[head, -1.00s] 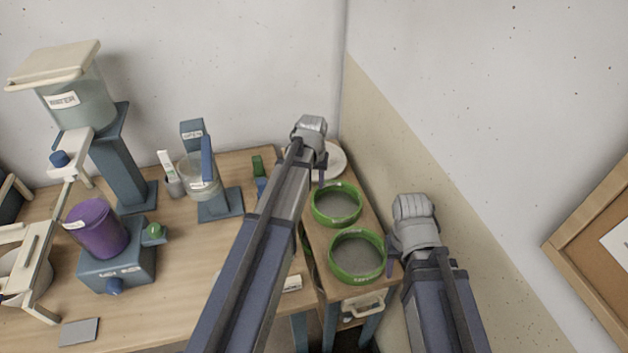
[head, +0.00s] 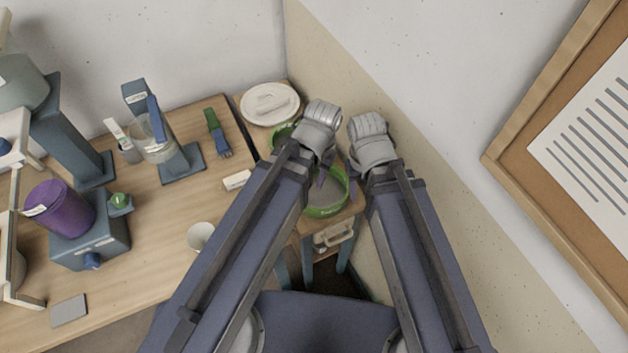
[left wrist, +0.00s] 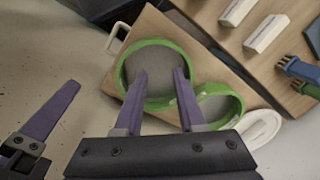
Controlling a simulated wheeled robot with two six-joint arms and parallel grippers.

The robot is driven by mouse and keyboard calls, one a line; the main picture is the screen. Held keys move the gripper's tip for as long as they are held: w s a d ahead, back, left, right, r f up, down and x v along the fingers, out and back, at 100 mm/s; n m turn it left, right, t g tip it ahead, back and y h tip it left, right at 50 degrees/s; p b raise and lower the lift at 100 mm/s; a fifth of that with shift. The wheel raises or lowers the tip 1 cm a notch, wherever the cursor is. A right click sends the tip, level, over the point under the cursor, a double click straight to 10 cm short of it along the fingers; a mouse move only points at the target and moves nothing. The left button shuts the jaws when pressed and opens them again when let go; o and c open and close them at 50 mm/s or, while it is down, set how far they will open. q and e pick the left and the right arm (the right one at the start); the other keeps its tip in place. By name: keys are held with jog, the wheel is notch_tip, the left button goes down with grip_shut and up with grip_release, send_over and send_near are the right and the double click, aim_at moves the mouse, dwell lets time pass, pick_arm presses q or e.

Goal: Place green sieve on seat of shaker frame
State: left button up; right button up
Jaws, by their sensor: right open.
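Two green sieves with grey mesh lie flat on the small wooden side stand. The nearer sieve (head: 325,205) is partly hidden by my grippers. The farther sieve (head: 279,134) is mostly hidden behind my left gripper. Both show in the left wrist view, the nearer one (left wrist: 124,80) and the farther one (left wrist: 238,105). My left gripper (left wrist: 160,72) is open, its fingertips over the nearer sieve with a clear gap between them. My right gripper (head: 352,180) is open beside that sieve's right edge. I cannot identify a shaker frame for certain.
A round white lid (head: 270,102) lies behind the sieves. The table on the left holds a purple bucket (head: 58,208) on a blue base, a clear jug (head: 150,142), a white cup (head: 200,236) and a brush (head: 217,133). A wall stands close on the right.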

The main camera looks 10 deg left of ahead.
pick_arm(q)
jog(key=shift+s+d+m, duration=0.15)
jog(key=shift+s+d, duration=0.1)
jog(key=shift+s, duration=0.35)
jog(key=shift+s+d+m, duration=0.15)
jog(key=shift+s+d, duration=0.1)
jog(key=shift+s, duration=0.3)
jog(key=shift+o, duration=0.4)
jog(key=n+t+b, duration=0.2)
jog(key=n+b, duration=0.3)
jog(key=n, duration=0.1)
send_over(273, 142)
notch_tip(273, 142, down, 4)
jog(key=f+b, duration=0.2)
jog(key=f, duration=0.1)
jog(key=shift+d+h, duration=0.2)
jog(key=shift+h, duration=0.2)
jog(key=f+b, duration=0.5)
jog(key=shift+w+a+f, duration=0.15)
jog(key=shift+w+a, duration=0.15)
jog(key=shift+a, duration=0.05)
jog(key=shift+c, duration=0.2)
